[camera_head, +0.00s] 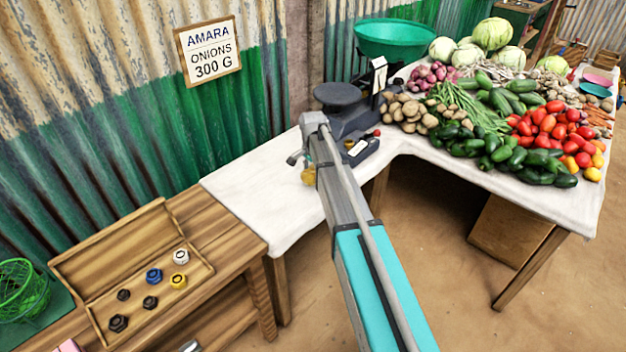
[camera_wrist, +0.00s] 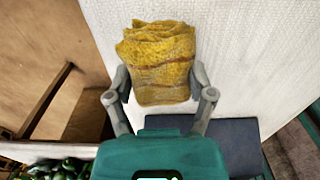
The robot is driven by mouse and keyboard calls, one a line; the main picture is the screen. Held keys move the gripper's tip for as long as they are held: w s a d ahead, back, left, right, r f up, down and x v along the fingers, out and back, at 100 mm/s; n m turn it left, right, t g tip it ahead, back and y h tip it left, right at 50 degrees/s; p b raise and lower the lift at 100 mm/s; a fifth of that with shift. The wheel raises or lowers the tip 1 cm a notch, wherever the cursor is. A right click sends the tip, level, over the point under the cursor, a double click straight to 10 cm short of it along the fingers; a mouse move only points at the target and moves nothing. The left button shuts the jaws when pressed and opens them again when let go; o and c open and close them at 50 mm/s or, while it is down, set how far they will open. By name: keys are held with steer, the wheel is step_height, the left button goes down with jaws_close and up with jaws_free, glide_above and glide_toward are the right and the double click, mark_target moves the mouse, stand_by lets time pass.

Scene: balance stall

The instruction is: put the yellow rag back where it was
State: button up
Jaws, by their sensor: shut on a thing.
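The yellow rag (camera_wrist: 160,62) is a crumpled, textured cloth with faint darker bands, between my fingers in the wrist view. My gripper (camera_wrist: 160,82) is shut on it, one finger on each side. The white-topped table lies behind the rag in that view; I cannot tell whether the rag touches it. In the head view, a bit of the yellow rag (camera_head: 308,175) shows beside my gripper (camera_head: 300,160), over the white table (camera_head: 262,195). My own arm hides the rest of it.
A dark scale (camera_head: 342,95) with a green bowl (camera_head: 390,40) behind stands close beside my arm. Vegetables crowd the right table. A wooden weight box (camera_head: 75,268) sits on the brown table at left. The white table's left part is clear. A sign on the wall reads "AMARA ONIONS 300 G".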

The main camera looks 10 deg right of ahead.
mark_target(312, 168)
steer(key=shift+w+a+f+b, duration=0.15)
steer(key=shift+w+f+b, duration=0.35)
steer(key=shift+f+b, duration=0.25)
steer(key=shift+s+f+b, duration=0.1)
steer(key=shift+f+b, duration=1.15)
steer(key=shift+f, duration=0.05)
steer(key=shift+f, duration=0.15)
steer(key=o, duration=1)
steer(key=shift+c, duration=0.2)
steer(key=shift+r, duration=0.2)
step_height(312, 168, up, 12)
steer(key=p, duration=1.2)
